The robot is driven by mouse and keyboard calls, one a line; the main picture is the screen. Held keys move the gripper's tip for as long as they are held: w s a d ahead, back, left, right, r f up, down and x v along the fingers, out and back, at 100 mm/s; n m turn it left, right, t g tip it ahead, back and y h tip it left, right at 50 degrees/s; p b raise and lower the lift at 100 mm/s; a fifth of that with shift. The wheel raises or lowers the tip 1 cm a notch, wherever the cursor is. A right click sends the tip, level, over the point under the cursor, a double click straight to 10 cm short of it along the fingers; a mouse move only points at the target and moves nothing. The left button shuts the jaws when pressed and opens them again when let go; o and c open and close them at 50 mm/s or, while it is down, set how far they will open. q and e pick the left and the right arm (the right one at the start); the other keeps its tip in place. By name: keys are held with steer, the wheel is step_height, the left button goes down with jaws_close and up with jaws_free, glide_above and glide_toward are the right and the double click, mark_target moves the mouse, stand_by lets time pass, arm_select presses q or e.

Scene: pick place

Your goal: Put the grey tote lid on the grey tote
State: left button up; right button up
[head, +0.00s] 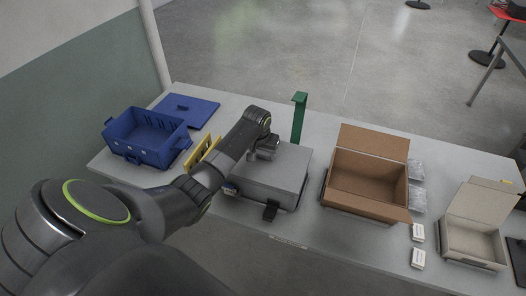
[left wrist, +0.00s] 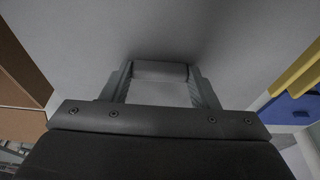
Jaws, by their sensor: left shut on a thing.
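The grey tote lid (head: 275,172) is a flat grey panel lying level over the grey tote (head: 250,197), lined up with its outline. Whether it rests fully on the rim or sits slightly above it, I cannot tell. A dark latch (head: 270,211) shows on the tote's front side. My left gripper (head: 265,152) is above the lid, shut on the lid's raised handle. In the left wrist view the fingers (left wrist: 160,88) are on either side of the handle (left wrist: 160,72), and the grey lid surface (left wrist: 165,30) fills the background. My right gripper is not in view.
A blue crate (head: 146,137) and flat blue lid (head: 186,110) are at the left, with a yellow piece (head: 203,150) beside my arm. A green post (head: 299,118) stands behind the tote. An open cardboard box (head: 366,178) and a smaller beige box (head: 473,238) are to the right.

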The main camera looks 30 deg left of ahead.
arm_select(q)
steer(key=shift+f, duration=0.15)
stand_by(0.5)
steer(key=o, duration=1.2)
steer(key=shift+p, duration=0.35)
steer(key=shift+c, duration=0.3)
step_height(320, 180, up, 8)
steer(key=p, duration=0.8)
steer(key=shift+p, duration=0.3)
